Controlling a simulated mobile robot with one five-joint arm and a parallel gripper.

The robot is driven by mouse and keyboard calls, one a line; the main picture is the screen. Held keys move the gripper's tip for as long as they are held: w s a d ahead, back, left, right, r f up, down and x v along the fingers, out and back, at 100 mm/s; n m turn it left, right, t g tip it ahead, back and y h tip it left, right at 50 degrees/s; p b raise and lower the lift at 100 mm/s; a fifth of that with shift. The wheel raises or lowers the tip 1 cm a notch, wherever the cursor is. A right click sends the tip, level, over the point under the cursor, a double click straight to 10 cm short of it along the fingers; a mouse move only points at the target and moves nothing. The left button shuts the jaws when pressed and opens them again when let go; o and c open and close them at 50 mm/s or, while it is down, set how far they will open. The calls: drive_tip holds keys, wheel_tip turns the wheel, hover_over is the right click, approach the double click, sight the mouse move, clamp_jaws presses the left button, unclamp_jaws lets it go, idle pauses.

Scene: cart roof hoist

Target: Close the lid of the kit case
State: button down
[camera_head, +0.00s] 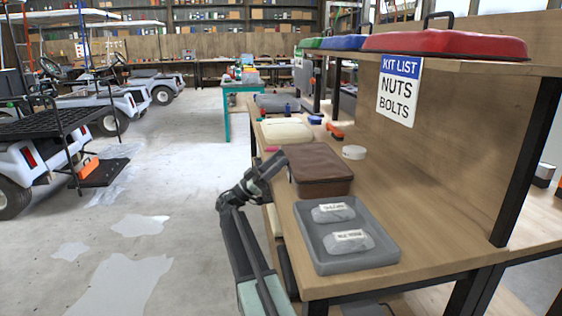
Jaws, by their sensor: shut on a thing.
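The kit case (322,187) is a brown box on the wooden bench. Its brown lid (316,160) lies over the top, flat or nearly so; I cannot tell whether a small gap is left. My gripper (277,160) is dark grey and reaches up from below to the lid's left edge. Its jaws are shut at that edge, and the exact grip is too small to see clearly. The inside of the case is hidden.
A grey tray (391,255) with two labelled clear packs stands in front of the case. A white round tub (354,152) is to the right and a cream case (287,131) behind. A shelf (468,66) with a red case overhangs.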

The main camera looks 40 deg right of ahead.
drive_tip(key=c, duration=0.5)
unclamp_jaws()
drive_tip(key=shift+f, duration=0.2)
drive_tip(key=b+v, duration=0.5)
drive_tip(key=v, duration=0.2)
drive_tip(key=shift+w+a+f, duration=0.2)
drive_tip(key=shift+a, duration=0.1)
